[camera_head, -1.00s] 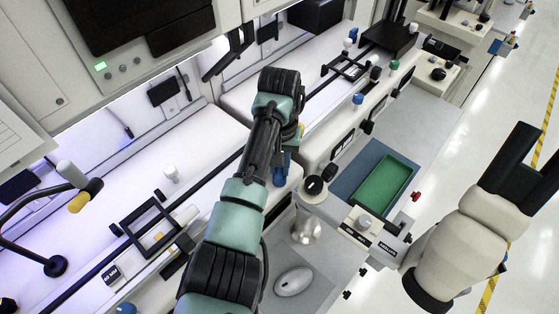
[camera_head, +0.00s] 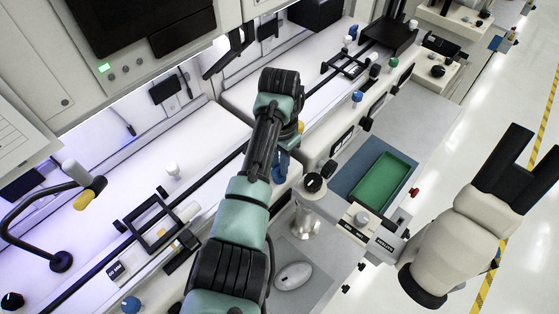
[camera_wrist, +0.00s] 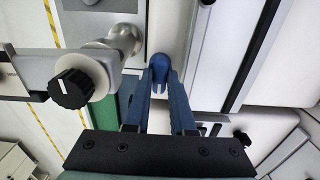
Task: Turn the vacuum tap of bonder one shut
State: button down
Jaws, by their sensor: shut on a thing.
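My gripper (camera_wrist: 162,88) has blue fingers that close in on a blue rounded tap (camera_wrist: 159,66) on the white machine front in the wrist view. The fingertips are on the tap's sides, and the two are close in colour, so the tap's handle angle is hard to read. In the head view my gripper (camera_head: 281,165) is low at the front of the machine, and my arm hides most of the tap there. I cannot read a label that shows which bonder it belongs to.
A black knob (camera_head: 314,184) on a pale fitting stands close by; it also shows in the wrist view (camera_wrist: 71,88). Another blue knob (camera_head: 357,96) sits farther along.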

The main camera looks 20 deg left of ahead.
dwell(0.4)
jog(key=c, duration=0.8)
grip_release()
jog(key=shift+o, duration=0.2)
notch_tip(320, 180, up, 13)
jog(key=p, duration=0.2)
